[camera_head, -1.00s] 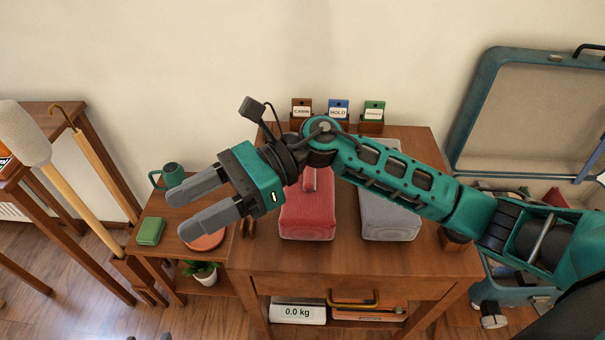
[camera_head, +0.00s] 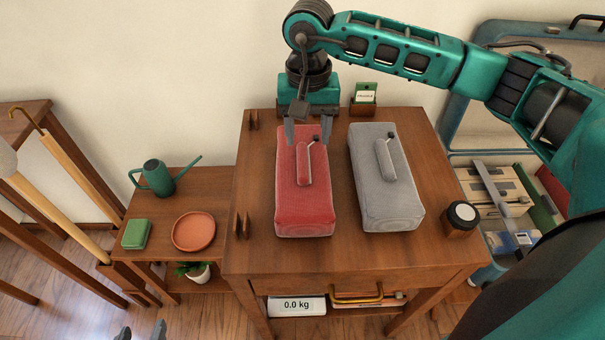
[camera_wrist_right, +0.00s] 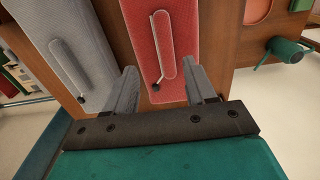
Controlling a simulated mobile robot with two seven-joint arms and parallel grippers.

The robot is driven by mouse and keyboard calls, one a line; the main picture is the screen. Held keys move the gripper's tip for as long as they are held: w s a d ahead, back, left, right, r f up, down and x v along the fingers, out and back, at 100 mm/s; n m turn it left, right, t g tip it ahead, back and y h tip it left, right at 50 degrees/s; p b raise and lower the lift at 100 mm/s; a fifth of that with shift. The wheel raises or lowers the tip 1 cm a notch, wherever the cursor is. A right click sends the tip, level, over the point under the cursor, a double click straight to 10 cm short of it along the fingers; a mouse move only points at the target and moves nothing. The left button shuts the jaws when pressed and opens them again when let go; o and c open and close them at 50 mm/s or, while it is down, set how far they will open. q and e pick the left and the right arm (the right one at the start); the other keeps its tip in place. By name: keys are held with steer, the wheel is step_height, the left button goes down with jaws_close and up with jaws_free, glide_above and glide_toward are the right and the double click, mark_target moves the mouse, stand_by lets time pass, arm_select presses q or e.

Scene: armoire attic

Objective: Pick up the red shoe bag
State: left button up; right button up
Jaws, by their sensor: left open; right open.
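The red shoe bag (camera_head: 304,205) lies on the wooden cabinet top, left of a grey bag. It has a red strap handle (camera_head: 303,163) with a dark knob at its far end. My right gripper (camera_head: 307,131) is open and points down at the bag's far end. In the right wrist view, the red bag (camera_wrist_right: 176,40) shows between the open fingers (camera_wrist_right: 162,75); I cannot tell whether they touch it. My left gripper (camera_head: 142,331) is open and empty at the bottom edge, low and left of the cabinet; only its fingertips show.
The grey bag (camera_head: 385,200) lies close on the right. A round-topped container (camera_head: 462,217) stands at the cabinet's right edge. A green card stand (camera_head: 364,97) is behind. A watering can (camera_head: 158,178) and terracotta saucer (camera_head: 194,231) sit on the lower left table.

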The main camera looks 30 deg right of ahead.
mark_target(302, 159)
steer(key=f, duration=0.6)
steer(key=shift+w+a+f, duration=0.3)
steer(key=shift+w, duration=0.05)
jaws_close()
steer(key=shift+r, duration=0.1)
stand_by(0.4)
